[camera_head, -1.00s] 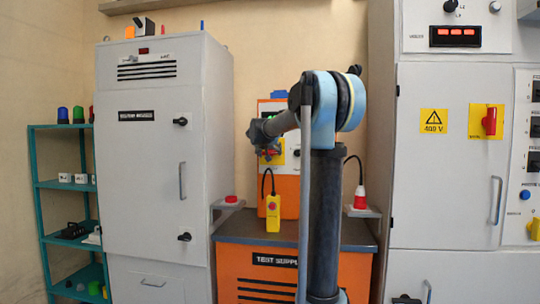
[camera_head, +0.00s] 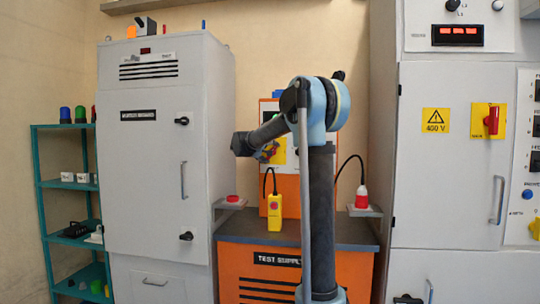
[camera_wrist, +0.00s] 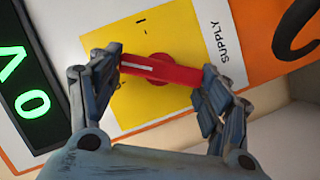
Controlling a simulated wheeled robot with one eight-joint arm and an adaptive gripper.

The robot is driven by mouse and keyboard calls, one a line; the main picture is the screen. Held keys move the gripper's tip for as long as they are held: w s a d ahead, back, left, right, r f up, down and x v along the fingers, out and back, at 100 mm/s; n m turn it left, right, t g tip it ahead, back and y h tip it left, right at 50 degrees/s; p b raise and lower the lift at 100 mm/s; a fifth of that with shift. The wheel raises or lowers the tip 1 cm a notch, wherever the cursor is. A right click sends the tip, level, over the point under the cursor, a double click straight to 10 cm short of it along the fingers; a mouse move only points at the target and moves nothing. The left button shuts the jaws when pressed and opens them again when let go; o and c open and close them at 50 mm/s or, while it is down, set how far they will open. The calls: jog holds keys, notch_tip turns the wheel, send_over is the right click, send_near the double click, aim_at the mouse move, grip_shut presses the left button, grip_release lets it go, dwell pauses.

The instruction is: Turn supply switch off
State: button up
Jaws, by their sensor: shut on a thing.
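The supply switch is a red bar handle (camera_wrist: 160,69) on a yellow plate (camera_wrist: 150,108) marked SUPPLY, seen rolled in the wrist view. My gripper (camera_wrist: 163,75) has one finger at each end of the bar and is shut on it. A white line runs along part of the bar, and a dark mark shows on the plate above it. In the head view, the yellow plate (camera_head: 279,150) is on the orange test supply cabinet, and my wrist partly hides the switch.
A green-lit display (camera_wrist: 28,85) is beside the plate. A red button box (camera_head: 232,199) and a red plug (camera_head: 361,198) flank the test supply bench (camera_head: 265,285). Tall grey cabinets stand on both sides.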

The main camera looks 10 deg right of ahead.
jog(key=n, duration=0.1)
jog(key=n+t+h, duration=0.1)
jog(key=n, duration=0.1)
jog(key=f+n+h, duration=0.1)
jog(key=n, duration=0.1)
jog(key=shift+a, duration=0.25)
jog(key=shift+n, duration=0.3)
jog(key=o, duration=1.1)
jog(key=shift+f, duration=0.1)
jog(key=shift+c, duration=0.2)
jog(key=v, duration=1.1)
jog(key=shift+s+a, duration=0.25)
jog(key=shift+a, duration=0.05)
jog(key=shift+f, duration=0.2)
